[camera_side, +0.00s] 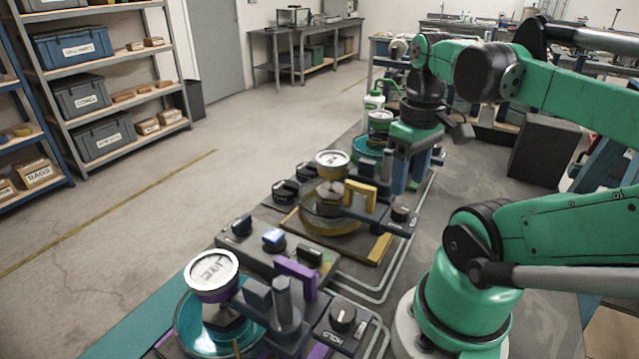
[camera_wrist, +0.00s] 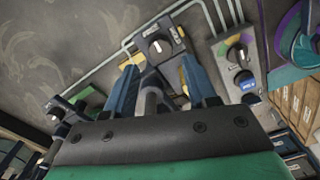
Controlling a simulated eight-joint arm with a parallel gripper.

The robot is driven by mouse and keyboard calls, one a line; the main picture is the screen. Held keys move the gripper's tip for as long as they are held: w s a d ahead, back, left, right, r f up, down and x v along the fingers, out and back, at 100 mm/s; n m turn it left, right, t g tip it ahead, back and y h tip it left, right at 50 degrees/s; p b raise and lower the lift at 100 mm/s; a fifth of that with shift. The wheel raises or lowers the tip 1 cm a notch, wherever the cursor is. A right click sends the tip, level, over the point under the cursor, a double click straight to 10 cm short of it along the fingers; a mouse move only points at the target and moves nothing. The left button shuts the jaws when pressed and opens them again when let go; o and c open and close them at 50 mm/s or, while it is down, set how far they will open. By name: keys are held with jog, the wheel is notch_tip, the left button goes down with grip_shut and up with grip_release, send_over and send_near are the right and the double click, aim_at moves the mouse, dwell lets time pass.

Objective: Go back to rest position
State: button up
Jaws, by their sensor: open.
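My gripper (camera_side: 404,188) points downward beside the middle, yellow-marked lever station (camera_side: 328,200) in the side view. In the wrist view, the blue fingers of my gripper (camera_wrist: 160,76) stand apart, open. A grey lever (camera_wrist: 151,101) shows between them; whether either finger touches it I cannot tell. A box with a round black knob (camera_wrist: 158,46) lies beyond the fingertips. The nearest station has purple parts, a grey lever (camera_side: 283,302) and a white dial gauge (camera_side: 212,270). A green-marked station (camera_side: 370,142) stands farther back, partly hidden by my arm.
Grey pipes (camera_side: 352,286) run along the bench beside the stations. Shelves with bins (camera_side: 100,134) stand at the left, beyond open floor. A dark box (camera_side: 543,149) stands at the right. The air above the near station looks clear.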

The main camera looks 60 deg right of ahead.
jog(key=w+a+n+t+y, duration=0.35)
jog(key=w+a, duration=0.65)
jog(key=a, duration=0.4)
jog(key=w+t+h, duration=0.1)
jog(key=w+d+f+t+h, duration=0.1)
jog(key=w, duration=0.1)
jog(key=w+d+n+t+h, duration=0.1)
jog(key=shift+w+d+f+t+h, duration=0.2)
jog(key=shift+t+h, duration=0.05)
jog(key=shift+t, duration=0.1)
